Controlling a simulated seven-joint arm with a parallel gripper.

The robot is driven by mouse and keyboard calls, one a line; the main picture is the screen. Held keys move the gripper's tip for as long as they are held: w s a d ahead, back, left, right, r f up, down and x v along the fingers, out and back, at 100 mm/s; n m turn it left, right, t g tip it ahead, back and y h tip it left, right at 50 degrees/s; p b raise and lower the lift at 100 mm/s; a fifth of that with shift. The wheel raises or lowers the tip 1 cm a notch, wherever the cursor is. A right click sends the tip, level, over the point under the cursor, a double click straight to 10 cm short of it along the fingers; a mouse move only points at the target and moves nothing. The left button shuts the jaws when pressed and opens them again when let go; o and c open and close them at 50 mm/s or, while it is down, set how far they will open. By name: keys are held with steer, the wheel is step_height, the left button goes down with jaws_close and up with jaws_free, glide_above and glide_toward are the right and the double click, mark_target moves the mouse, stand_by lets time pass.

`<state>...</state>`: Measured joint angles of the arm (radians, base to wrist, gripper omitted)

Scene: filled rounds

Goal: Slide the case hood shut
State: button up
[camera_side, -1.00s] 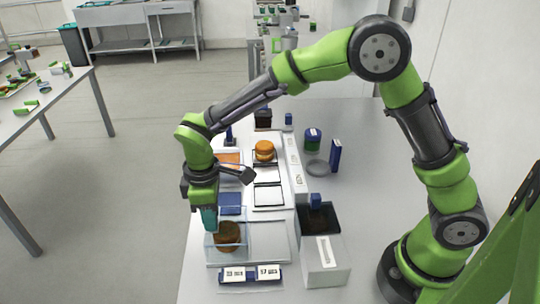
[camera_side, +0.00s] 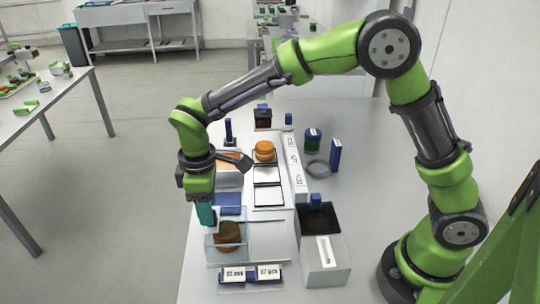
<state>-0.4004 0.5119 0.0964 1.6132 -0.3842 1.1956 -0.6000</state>
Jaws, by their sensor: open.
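The display case (camera_side: 268,254) sits at the near left of the table, on a pale base. Its clear hood (camera_side: 212,250) covers the left part, over a brown round item (camera_side: 228,236). The right part of the base is bare. My gripper (camera_side: 206,222) points down at the hood's far left corner, its teal fingers close to the hood's upper edge. I cannot tell whether they touch it. The gap between the fingers does not show from this side.
Behind are a blue block (camera_side: 229,203), framed trays (camera_side: 268,185) and an orange round (camera_side: 264,150). A grey ring (camera_side: 318,169) lies at right.

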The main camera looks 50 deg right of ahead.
step_height(320, 180, up, 14)
stand_by(0.3)
steer(key=s+d+m+t+y, duration=0.2)
steer(key=s+d+m+t, duration=0.5)
steer(key=s+d+m, duration=0.6)
steer(key=s+d, duration=0.4)
steer(key=shift+d, duration=0.25)
stand_by(0.9)
